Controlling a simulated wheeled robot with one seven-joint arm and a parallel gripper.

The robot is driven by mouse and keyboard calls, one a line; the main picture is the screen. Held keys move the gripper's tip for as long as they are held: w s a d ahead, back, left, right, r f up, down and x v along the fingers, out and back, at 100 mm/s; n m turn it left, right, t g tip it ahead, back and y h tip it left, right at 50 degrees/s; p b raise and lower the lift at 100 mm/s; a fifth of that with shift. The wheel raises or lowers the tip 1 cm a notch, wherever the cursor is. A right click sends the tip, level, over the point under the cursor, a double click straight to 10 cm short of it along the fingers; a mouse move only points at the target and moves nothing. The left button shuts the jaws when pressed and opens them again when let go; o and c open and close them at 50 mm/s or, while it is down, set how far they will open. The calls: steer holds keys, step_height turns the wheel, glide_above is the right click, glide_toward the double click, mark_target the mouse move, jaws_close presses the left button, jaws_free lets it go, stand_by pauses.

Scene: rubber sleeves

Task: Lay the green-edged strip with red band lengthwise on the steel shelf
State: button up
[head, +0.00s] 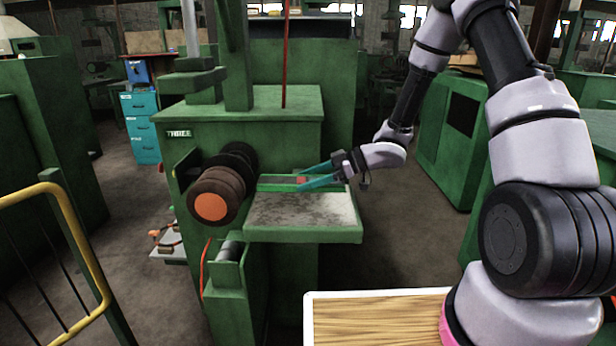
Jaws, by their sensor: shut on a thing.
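The green-edged strip (277,180) with a small red band (301,180) lies along the back part of the steel shelf, running left to right. The steel shelf (302,215) is a worn grey plate with a green rim on the front of the green machine. My gripper (300,176) reaches in from the right with two long teal fingers. The fingers are shut on the strip around the red band. The strip looks level and close to the shelf; I cannot tell whether it touches it.
Dark rollers with an orange end (210,206) stick out just left of the shelf. The green machine body (240,135) rises behind it. A yellow rail (75,240) stands at the left. A wooden-topped table (375,320) is at the front. The shelf's front part is clear.

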mark_target(310, 203)
steer(key=shift+f, duration=0.2)
steer(key=shift+d+f, duration=0.2)
steer(key=shift+f, duration=1.85)
steer(key=o, duration=1.1)
steer(key=shift+d, duration=0.1)
